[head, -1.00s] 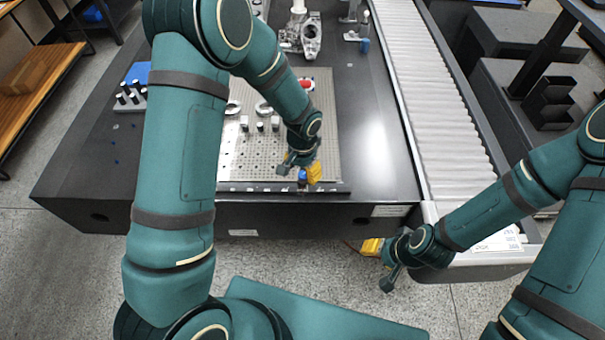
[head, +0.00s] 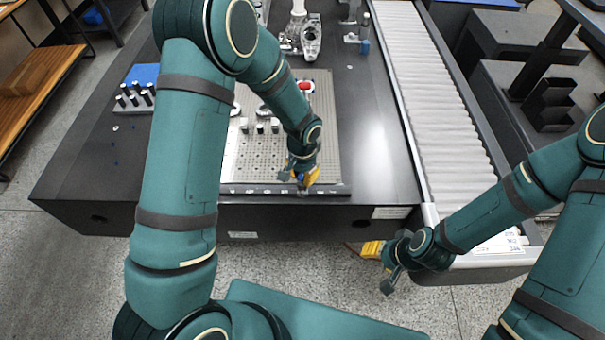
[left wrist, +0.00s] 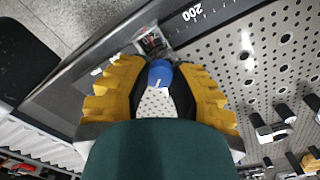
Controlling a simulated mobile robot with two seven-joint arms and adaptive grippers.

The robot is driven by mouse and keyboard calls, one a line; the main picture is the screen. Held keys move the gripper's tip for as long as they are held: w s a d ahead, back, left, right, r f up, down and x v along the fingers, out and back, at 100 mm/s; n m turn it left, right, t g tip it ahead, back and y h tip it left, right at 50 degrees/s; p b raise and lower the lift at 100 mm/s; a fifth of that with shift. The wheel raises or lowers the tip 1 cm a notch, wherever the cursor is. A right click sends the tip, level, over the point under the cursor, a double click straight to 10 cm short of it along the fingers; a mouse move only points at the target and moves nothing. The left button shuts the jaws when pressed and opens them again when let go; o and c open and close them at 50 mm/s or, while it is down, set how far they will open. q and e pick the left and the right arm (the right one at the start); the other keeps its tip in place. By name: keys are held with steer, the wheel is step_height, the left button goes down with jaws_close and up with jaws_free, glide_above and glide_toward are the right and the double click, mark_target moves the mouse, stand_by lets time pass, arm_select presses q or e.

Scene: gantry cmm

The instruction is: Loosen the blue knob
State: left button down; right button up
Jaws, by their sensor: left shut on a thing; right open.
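The blue knob (left wrist: 160,73) shows in the left wrist view between the yellow ribbed fingers of my left gripper (left wrist: 158,82), at the edge of the perforated plate. A small white mark shows on the knob. My left gripper (head: 303,180) is shut on the knob, at the plate's front edge in the head view. There the fingers mostly hide the knob. My right gripper (head: 381,267) is open and empty, in front of the black table, near the end of the roller conveyor.
The perforated plate (head: 265,160) carries several light cylinders and a red-topped part (head: 306,87) behind my left gripper. A metal casting (head: 310,40) stands further back. The roller conveyor (head: 440,90) runs along the right. The black table (head: 375,165) is bare right of the plate.

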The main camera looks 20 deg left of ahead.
mark_target(302, 176)
arm_select(q)
steer(key=n+b, duration=0.1)
steer(key=n, duration=0.2)
steer(key=shift+n, duration=2)
steer(key=c, duration=0.7)
jaws_free()
steer(key=shift+c, duration=0.2)
step_height(302, 176, up, 12)
